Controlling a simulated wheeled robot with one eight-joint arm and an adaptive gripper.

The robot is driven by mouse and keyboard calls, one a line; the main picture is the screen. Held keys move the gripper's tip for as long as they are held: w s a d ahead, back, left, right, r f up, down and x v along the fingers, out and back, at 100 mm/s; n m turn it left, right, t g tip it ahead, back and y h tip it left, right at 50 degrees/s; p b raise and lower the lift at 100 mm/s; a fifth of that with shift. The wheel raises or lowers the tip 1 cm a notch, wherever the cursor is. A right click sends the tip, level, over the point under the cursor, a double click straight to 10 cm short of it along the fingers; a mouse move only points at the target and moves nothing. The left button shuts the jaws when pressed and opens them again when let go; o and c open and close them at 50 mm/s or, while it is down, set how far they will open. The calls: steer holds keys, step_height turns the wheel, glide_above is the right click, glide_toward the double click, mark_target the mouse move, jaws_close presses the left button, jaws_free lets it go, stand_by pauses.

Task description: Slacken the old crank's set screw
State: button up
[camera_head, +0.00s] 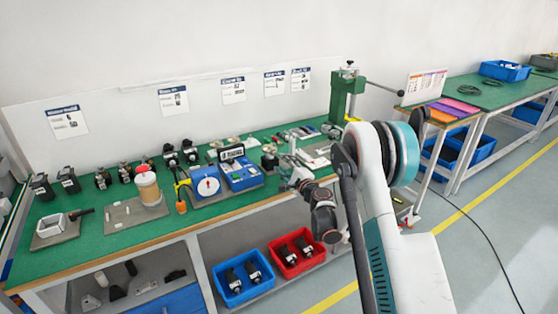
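My gripper (293,176) is at the front edge of the green workbench, right of the middle of the view. It is small, and its fingers cannot be told open or shut. I cannot identify the old crank or its set screw for sure. A light block with a dark handle (66,220) sits on a grey plate at the bench's left end. A grey plate with a tan-and-white cylinder (148,188) stands right of it. Several dark encoder-like units (104,178) stand in a row behind.
The green workbench (90,252) also bears a blue device with a dial (207,187), a blue box (240,176), an orange-handled tool (181,206) and a green press (341,100). Blue (236,296) and red (314,261) bins stand below. A cable (490,255) lies on the floor at right.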

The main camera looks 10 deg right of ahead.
steer(key=v, duration=0.5)
steer(key=shift+s, duration=0.1)
steer(key=s+a+r+n+g+y, duration=0.1)
steer(key=s+a+r+n+g, duration=0.25)
steer(key=s+r+n, duration=0.4)
steer(key=s+a+r+n+g, duration=0.2)
steer(key=s+a+r+n, duration=0.25)
steer(key=s+r, duration=0.5)
steer(key=s+d+f+n+g+h, duration=0.1)
steer(key=s+d+n+g+h, duration=0.1)
steer(key=s, duration=1.3)
steer(key=s+d+f+n+g+h, duration=0.2)
steer(key=s+n, duration=0.3)
steer(key=s, duration=1.1)
steer(key=shift+d+g+h, duration=0.4)
steer(key=shift+g+h, duration=0.05)
steer(key=shift+h, duration=0.35)
